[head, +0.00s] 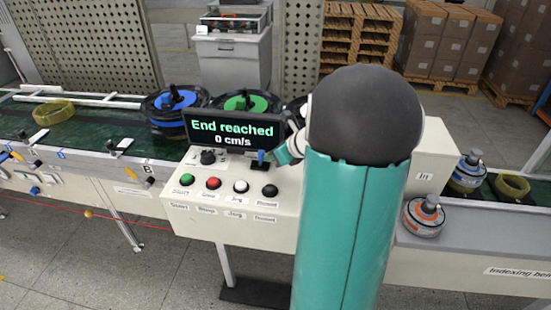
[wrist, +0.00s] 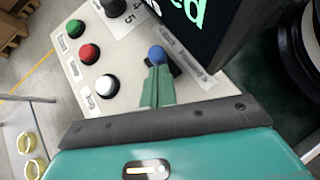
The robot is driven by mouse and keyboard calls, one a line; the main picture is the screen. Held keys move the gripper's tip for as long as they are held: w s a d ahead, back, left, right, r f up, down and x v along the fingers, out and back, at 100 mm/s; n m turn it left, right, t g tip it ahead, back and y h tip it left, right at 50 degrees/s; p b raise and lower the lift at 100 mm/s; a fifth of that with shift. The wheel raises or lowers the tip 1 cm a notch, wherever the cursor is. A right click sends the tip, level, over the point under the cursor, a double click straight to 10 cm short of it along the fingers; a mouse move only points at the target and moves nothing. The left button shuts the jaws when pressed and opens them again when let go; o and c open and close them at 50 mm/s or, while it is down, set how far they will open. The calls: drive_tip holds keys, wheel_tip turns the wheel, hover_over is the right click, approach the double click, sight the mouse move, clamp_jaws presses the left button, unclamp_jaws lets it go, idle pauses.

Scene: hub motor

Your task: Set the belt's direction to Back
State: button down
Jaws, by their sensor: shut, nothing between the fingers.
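The control panel (head: 222,183) stands below a black display (head: 232,129) reading "End reached" and "0 cm/s". A small blue-tipped lever (head: 262,155) rises from a dark base at the panel's upper right; its blue tip also shows in the wrist view (wrist: 156,53). My gripper (head: 278,157) comes in from the right, its fingers close to the lever. In the wrist view my teal fingers (wrist: 157,72) are shut and empty, with their tips right at the blue tip. I cannot tell whether they touch it. The lettering beside the lever is unreadable.
A black knob (head: 208,157) sits left of the lever. Green (head: 187,178), red (head: 213,183), white (head: 241,187) and black (head: 270,191) buttons line the panel's front. Dark reels (head: 172,108) stand on the belt behind. My arm hides the panel's right side.

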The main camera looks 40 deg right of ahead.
drive_tip(key=shift+w+a+r+g+h, duration=0.35)
drive_tip(key=shift+w+a+g+h, duration=0.15)
drive_tip(key=shift+g, duration=0.3)
drive_tip(key=shift+d, duration=0.1)
drive_tip(key=shift+w+r, duration=0.1)
drive_tip(key=shift+r, duration=0.1)
drive_tip(key=shift+r, duration=0.65)
